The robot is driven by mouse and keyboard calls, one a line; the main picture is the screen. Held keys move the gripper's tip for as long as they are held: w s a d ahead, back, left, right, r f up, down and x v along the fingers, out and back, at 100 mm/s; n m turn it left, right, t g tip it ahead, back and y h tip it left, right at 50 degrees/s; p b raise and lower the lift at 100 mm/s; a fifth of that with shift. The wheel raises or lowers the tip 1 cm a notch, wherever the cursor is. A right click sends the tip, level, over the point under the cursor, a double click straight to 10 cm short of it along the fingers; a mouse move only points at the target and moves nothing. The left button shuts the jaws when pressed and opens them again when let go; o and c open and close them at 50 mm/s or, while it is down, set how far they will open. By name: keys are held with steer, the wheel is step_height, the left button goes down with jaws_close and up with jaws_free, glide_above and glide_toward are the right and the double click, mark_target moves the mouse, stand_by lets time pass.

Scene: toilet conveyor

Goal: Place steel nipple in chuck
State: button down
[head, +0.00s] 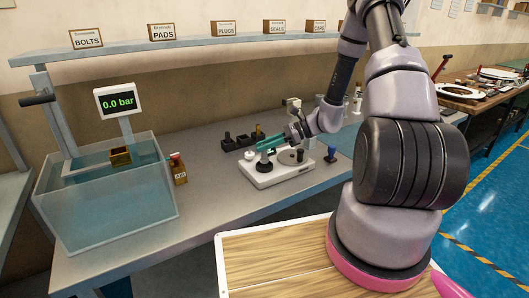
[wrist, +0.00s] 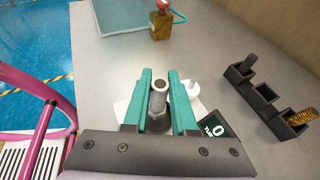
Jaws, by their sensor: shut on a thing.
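The steel nipple (wrist: 158,97) is a grey metal tube, upright between the teal fingers of my gripper (wrist: 160,80) in the wrist view. My gripper is shut on it. A dark round part, seemingly the chuck (wrist: 157,123), shows just below the nipple; I cannot tell whether the nipple is seated in it. In the head view my gripper (head: 264,144) is over the white fixture (head: 262,180), above its dark left part. The nipple is too small to make out there. A turns display (wrist: 214,127) reading 0 is beside the right finger.
A black holder (wrist: 258,95) with a black fitting and a brass threaded piece (wrist: 301,117) stands behind the fixture. A water tank (head: 105,205) with a 0.0 bar display (head: 118,101) and an amber bottle (head: 179,168) are left. A blue-handled tool (head: 331,154) stands right.

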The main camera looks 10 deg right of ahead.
steer(key=shift+f, duration=1.05)
steer(key=shift+f, duration=0.1)
steer(key=c, duration=0.7)
jaws_free()
steer(key=v, duration=1.2)
steer(key=s+a+r+n+t+h, duration=0.1)
steer(key=s+r+n+h, duration=0.2)
steer(key=r, duration=0.7)
steer(key=s+a+r+n+t+h, duration=0.2)
steer(key=s+r+n+h, duration=0.2)
steer(key=s+r+n, duration=0.3)
steer(key=s+a+r+n+t+h, duration=0.2)
steer(key=s+r+n+h, duration=0.2)
steer(key=s+r, duration=0.6)
steer(key=shift+s+a+r+n, duration=0.1)
steer(key=shift+r+n, duration=0.3)
steer(key=shift+r, duration=0.95)
steer(key=shift+s+r+n, duration=0.15)
steer(key=shift+r+n, duration=0.25)
steer(key=shift+r, duration=0.95)
